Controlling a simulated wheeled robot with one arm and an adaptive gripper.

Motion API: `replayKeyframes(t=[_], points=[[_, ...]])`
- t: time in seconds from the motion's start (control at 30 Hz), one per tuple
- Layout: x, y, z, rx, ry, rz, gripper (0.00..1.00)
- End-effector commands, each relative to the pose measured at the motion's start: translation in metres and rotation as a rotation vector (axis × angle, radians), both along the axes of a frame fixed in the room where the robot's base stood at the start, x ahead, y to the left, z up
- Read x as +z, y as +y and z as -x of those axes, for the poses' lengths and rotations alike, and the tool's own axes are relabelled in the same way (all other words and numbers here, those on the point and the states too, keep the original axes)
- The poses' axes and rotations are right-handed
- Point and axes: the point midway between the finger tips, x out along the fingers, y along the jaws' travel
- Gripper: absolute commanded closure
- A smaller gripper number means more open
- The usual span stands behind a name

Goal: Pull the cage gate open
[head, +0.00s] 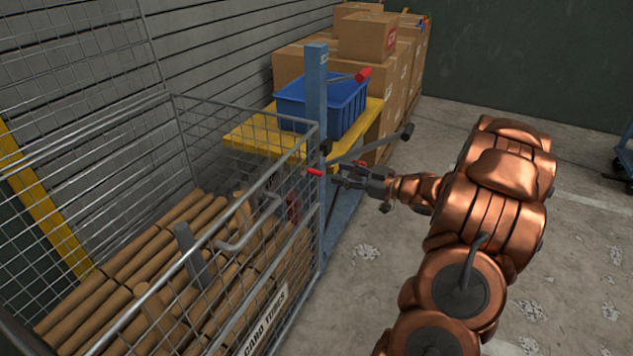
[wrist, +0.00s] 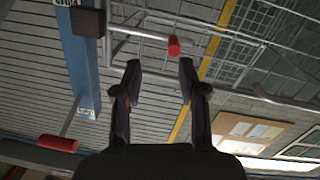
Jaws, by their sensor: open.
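The wire cage (head: 298,255) stands at the left in the head view, filled with brown card tubes. The mesh side facing my arm carries a "CARD TUBES" label and looks like the gate; I cannot tell whether it is latched. A red-tipped bar (head: 315,171) sticks out at the cage's far right corner. In the wrist view the red tip (wrist: 174,46) shows beyond the fingertips, in line with the gap between them. My gripper (head: 350,175) is open and empty, close beside the red tip; it also shows in the wrist view (wrist: 158,82). No contact is visible.
A blue post (head: 316,100) with a red-knobbed lever (head: 362,75) stands just behind the cage corner. Behind it are a yellow shelf (head: 250,137) with a blue bin (head: 340,105) and stacked cartons (head: 368,35). The floor (head: 570,250) to the right is clear.

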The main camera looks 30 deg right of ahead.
Motion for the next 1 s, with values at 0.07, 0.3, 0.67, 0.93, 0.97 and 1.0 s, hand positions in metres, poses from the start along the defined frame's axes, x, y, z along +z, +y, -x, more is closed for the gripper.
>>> replayKeyframes(t=[0.07,0.3,0.67,0.93,0.97,1.0], points=[[-0.011,0.0,0.013,0.03,-0.023,-0.04,0.59],[-0.011,0.003,0.024,0.066,-0.048,-0.077,0.59],[-0.012,0.023,-0.011,0.065,-0.049,-0.076,0.59],[-0.011,0.037,-0.034,0.065,-0.048,-0.075,0.59],[-0.011,0.038,-0.035,0.064,-0.048,-0.075,0.59],[-0.011,0.039,-0.037,0.064,-0.048,-0.075,0.59]])
